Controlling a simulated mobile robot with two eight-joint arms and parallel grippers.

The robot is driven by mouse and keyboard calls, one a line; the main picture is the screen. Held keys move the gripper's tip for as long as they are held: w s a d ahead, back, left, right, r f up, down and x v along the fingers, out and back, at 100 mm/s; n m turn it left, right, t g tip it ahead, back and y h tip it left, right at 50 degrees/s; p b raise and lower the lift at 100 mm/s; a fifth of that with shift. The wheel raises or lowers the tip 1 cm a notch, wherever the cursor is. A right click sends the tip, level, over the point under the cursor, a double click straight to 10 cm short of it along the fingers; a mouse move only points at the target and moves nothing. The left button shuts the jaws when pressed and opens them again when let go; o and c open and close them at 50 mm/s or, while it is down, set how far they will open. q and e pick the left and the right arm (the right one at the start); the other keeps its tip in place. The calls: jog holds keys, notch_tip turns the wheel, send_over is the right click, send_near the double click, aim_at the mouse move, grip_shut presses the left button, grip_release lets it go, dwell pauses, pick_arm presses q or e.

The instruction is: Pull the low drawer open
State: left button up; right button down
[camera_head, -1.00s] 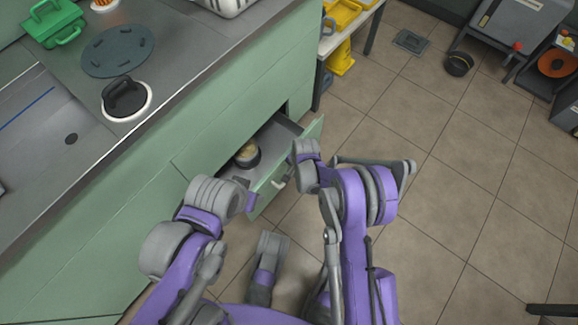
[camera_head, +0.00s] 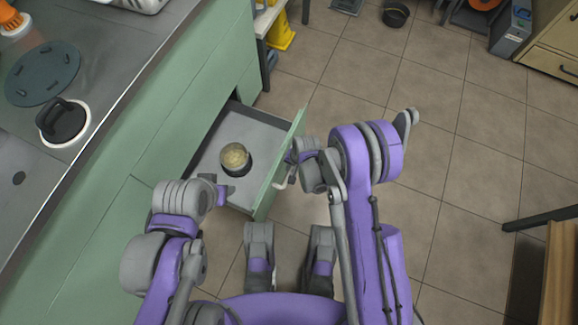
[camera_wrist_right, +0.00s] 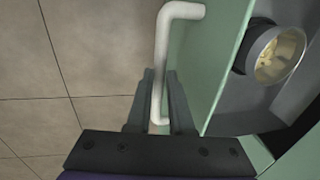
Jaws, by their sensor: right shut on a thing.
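The low drawer (camera_head: 281,163) is pulled out of the green counter, its tray showing. A dark round container with pale contents (camera_head: 235,157) sits inside, also seen in the right wrist view (camera_wrist_right: 277,54). The drawer's white bar handle (camera_wrist_right: 164,50) is on the outer face of the green front (camera_wrist_right: 214,65). My right gripper (camera_wrist_right: 160,78) has its two dark fingers on either side of the bar, shut on it. In the head view my right gripper (camera_head: 289,168) is at the drawer front. My left gripper (camera_head: 222,186) is near the drawer's near side; its jaws are unclear.
The green counter (camera_head: 150,125) runs along the left, with a black-handled round lid (camera_head: 63,120) and a grey disc (camera_head: 42,73) on top. Tiled floor (camera_head: 350,75) is open to the right. A dark bar and wooden edge (camera_head: 562,270) stand at the lower right.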

jog(key=c, duration=0.8)
grip_release()
jog(key=r+p, duration=0.1)
jog(key=r, duration=0.2)
jog(key=d+r+p, duration=0.1)
jog(key=r, duration=0.3)
jog(key=d+r+p, duration=0.1)
jog(key=r, duration=0.2)
jog(key=shift+s+r, duration=0.35)
